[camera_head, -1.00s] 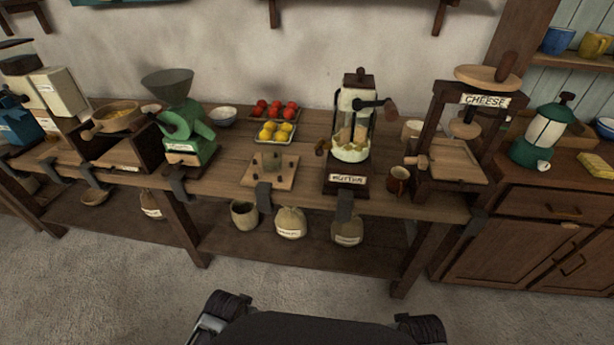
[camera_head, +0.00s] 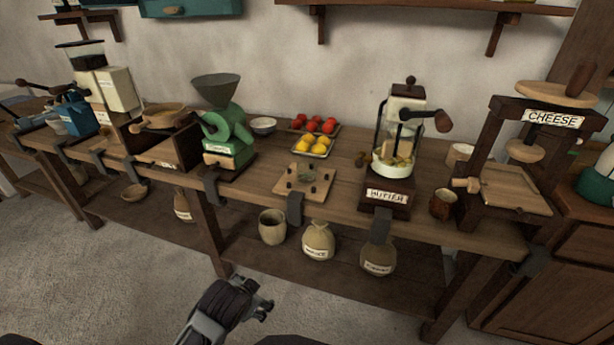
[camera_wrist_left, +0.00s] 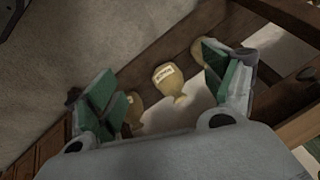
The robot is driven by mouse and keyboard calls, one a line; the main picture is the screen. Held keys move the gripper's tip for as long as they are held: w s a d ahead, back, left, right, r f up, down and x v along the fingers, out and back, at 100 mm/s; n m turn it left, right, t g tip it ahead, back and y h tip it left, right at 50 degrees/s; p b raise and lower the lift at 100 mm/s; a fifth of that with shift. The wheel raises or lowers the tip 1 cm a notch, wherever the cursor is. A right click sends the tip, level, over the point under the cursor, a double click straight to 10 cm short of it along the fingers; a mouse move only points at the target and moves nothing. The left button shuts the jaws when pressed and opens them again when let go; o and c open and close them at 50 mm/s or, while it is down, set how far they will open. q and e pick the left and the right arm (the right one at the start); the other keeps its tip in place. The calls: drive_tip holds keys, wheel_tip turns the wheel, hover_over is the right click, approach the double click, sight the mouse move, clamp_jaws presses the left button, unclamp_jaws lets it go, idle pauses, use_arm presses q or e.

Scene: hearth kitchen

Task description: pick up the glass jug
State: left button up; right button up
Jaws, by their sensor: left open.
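I cannot clearly make out a separate glass jug. The butter machine (camera_head: 397,150) on the bench has a clear glass jar with yellowish pieces in it, under a side crank. A pegged wooden board (camera_head: 318,190) to its left bears something small and pale that I cannot identify. My left gripper (camera_head: 264,306) is low in front of the bench, apart from everything on it. In the left wrist view, its green-padded fingers (camera_wrist_left: 165,90) are spread and empty, with a labelled sack (camera_wrist_left: 168,78) seen beyond them. My right gripper is out of view.
The wooden bench (camera_head: 255,187) holds a green grinder (camera_head: 228,135), a tray of lemons (camera_head: 311,147), red fruit (camera_head: 315,124), a brown mug (camera_head: 443,204) and a cheese press (camera_head: 520,150). Sacks (camera_head: 318,241) and a pot (camera_head: 272,227) stand on the lower shelf. The floor in front is clear.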

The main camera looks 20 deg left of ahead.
use_arm(q)
drive_tip(key=w+a+r+m+t+y, duration=0.1)
drive_tip(key=w+a+r+m+t, duration=0.3)
drive_tip(key=w, duration=0.3)
drive_tip(key=w+a+r+m+t+y, duration=0.1)
drive_tip(key=w+a+r+m+t, duration=0.25)
drive_tip(key=w+r, duration=0.35)
drive_tip(key=w+d+r+m+h, duration=0.2)
drive_tip(key=w+r+m+h, duration=0.2)
drive_tip(key=m, duration=1.1)
drive_tip(key=w+d+r+m+t+h, duration=0.1)
drive_tip(key=w+d+r+m+h, duration=0.1)
drive_tip(key=w+r+m+h, duration=0.3)
drive_tip(key=shift+d+r+m+h, duration=0.65)
drive_tip(key=shift+m+h, duration=1.55)
drive_tip(key=shift+m, duration=3.25)
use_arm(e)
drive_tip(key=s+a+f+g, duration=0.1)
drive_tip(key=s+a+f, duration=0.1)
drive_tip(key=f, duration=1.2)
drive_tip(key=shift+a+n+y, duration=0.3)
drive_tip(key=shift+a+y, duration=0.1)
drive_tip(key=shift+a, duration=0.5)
use_arm(q)
drive_tip(key=shift+w+a+r+t, duration=0.15)
drive_tip(key=shift+w+r+t, duration=0.05)
drive_tip(key=shift+r+t, duration=0.05)
